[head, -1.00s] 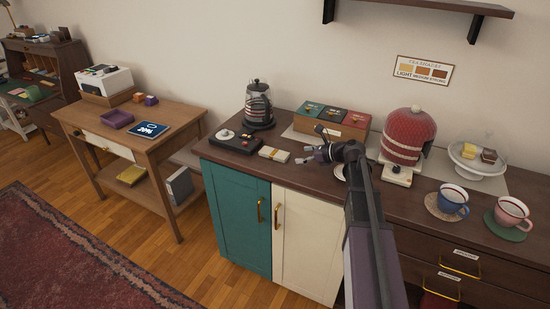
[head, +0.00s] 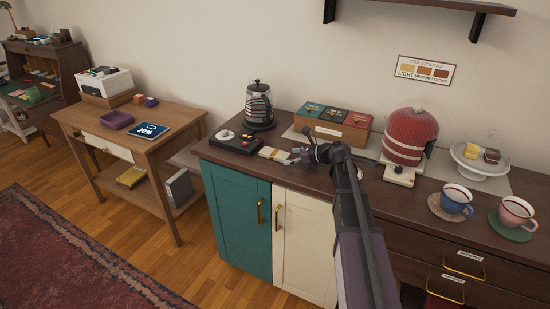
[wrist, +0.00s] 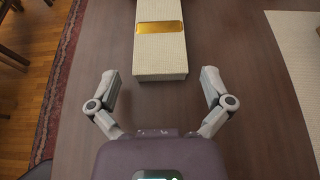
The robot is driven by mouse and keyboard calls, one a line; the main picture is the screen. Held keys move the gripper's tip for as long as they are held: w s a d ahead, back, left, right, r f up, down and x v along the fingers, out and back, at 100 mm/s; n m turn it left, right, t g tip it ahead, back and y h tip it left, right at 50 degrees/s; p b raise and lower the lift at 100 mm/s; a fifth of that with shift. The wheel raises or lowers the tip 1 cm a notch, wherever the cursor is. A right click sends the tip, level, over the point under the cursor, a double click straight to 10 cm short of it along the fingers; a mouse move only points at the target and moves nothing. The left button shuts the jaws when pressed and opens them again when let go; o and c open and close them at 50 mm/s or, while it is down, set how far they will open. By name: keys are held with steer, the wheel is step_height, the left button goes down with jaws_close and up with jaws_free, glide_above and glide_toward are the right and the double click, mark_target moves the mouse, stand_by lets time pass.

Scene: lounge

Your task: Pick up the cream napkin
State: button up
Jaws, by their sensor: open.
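The cream napkin (head: 273,153) lies folded on the dark counter with a gold band around it. In the wrist view the napkin (wrist: 160,58) extends away from me, its near end just ahead of the fingertips and roughly centred between them. My gripper (head: 296,157) is just to the right of the napkin in the head view. In the wrist view my gripper (wrist: 161,78) is open and empty, with a finger on either side of the napkin's line. Neither finger appears to touch it.
A dark tray (head: 236,143) with small items sits left of the napkin. A kettle (head: 259,106) and a box of coloured compartments (head: 333,121) stand behind. A red cosy-covered pot (head: 409,136) and cups (head: 456,199) are to the right. The counter's front edge is close.

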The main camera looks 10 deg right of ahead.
steer(key=shift+w+a+f, duration=0.1)
steer(key=shift+w+a, duration=0.05)
steer(key=shift+a, duration=0.05)
stand_by(0.4)
steer(key=c, duration=0.9)
